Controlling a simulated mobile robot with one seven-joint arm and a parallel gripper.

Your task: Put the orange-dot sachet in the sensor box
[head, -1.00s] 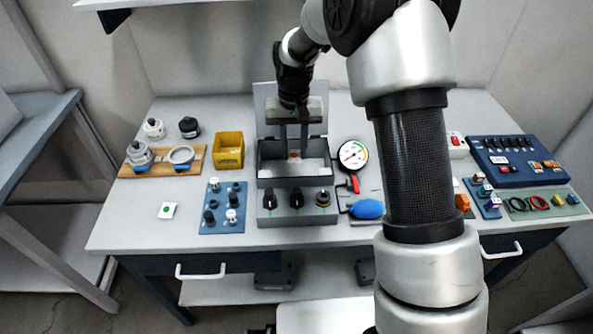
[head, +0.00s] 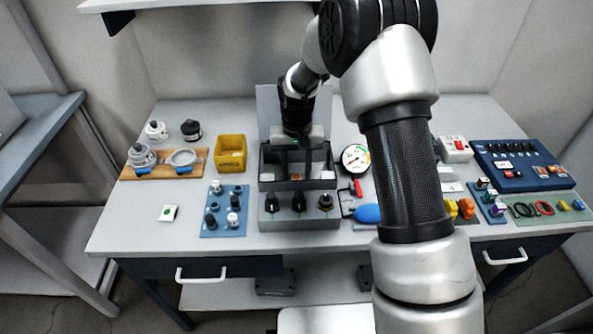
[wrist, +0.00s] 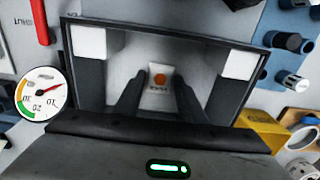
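The sensor box (head: 297,185) is a grey open box with its lid raised behind it and white blocks in its corners. The orange-dot sachet (wrist: 159,88) is a small white packet with an orange dot. It lies inside the box and also shows small in the head view (head: 295,178). My gripper (head: 296,168) is over the box, pointing down into it. In the wrist view its two dark fingers are spread on either side of the sachet, with gaps between them and it.
A green-dot sachet (head: 169,213) lies on the table at left. A yellow bin (head: 231,153) and a blue knob panel (head: 224,212) stand left of the box. A round gauge (head: 355,158) and a blue bulb (head: 367,213) are close on its right.

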